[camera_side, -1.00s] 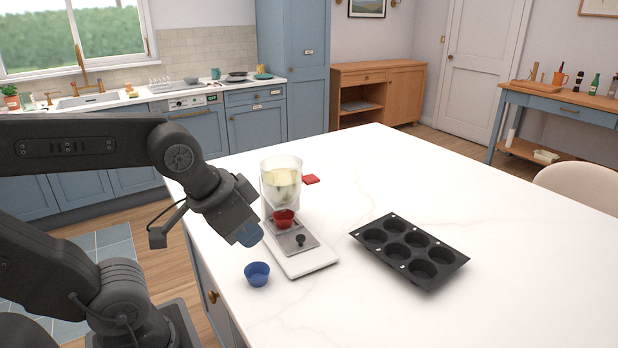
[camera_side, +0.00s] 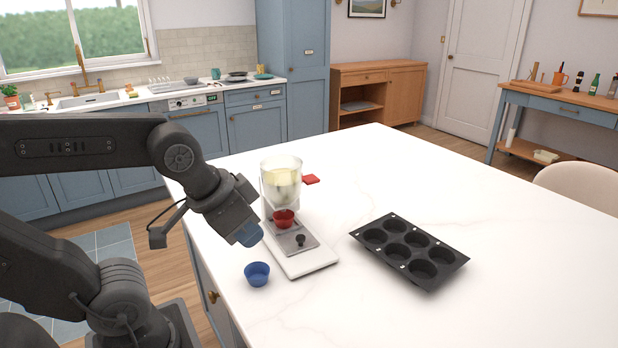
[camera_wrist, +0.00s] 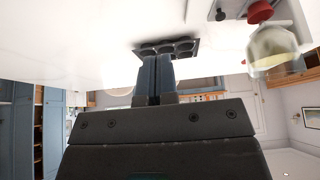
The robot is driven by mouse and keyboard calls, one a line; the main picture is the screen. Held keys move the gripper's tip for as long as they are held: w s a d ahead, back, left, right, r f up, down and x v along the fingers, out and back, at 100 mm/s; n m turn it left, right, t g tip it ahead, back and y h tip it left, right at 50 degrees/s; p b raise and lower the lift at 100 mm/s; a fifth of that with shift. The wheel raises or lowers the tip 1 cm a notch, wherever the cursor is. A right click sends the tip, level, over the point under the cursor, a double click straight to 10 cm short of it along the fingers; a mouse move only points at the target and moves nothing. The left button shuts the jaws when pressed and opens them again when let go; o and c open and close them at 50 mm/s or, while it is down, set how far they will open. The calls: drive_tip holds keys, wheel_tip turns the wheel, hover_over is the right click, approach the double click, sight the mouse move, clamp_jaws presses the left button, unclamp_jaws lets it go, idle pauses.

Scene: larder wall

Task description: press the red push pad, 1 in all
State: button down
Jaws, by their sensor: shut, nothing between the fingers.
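A flat red pad (camera_side: 311,179) shows just behind and to the right of the clear dispenser (camera_side: 281,180), on the side away from my gripper. I cannot tell whether it is joined to the dispenser. The dispenser holds pale contents and stands on a white base (camera_side: 310,262). My gripper (camera_side: 249,236) is shut and empty, in front and left of the dispenser. Its blue fingers show together in the wrist view (camera_wrist: 155,78).
A black knob (camera_side: 300,240) stands on a grey plate on the base. A blue cup (camera_side: 257,274) sits on the counter near the front edge. A black muffin tin (camera_side: 410,250) lies to the right. The white counter (camera_side: 440,190) is clear beyond it.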

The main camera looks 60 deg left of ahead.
wheel_tip(320, 180, up, 5)
drive_tip(key=m+g+h, duration=0.4)
drive_tip(key=m+h, duration=0.3)
drive_tip(key=h, duration=0.2)
hover_over(311, 176)
drive_tip(key=shift+f, duration=0.1)
drive_tip(key=shift+f, duration=4.4)
drive_tip(key=shift+f, duration=0.1)
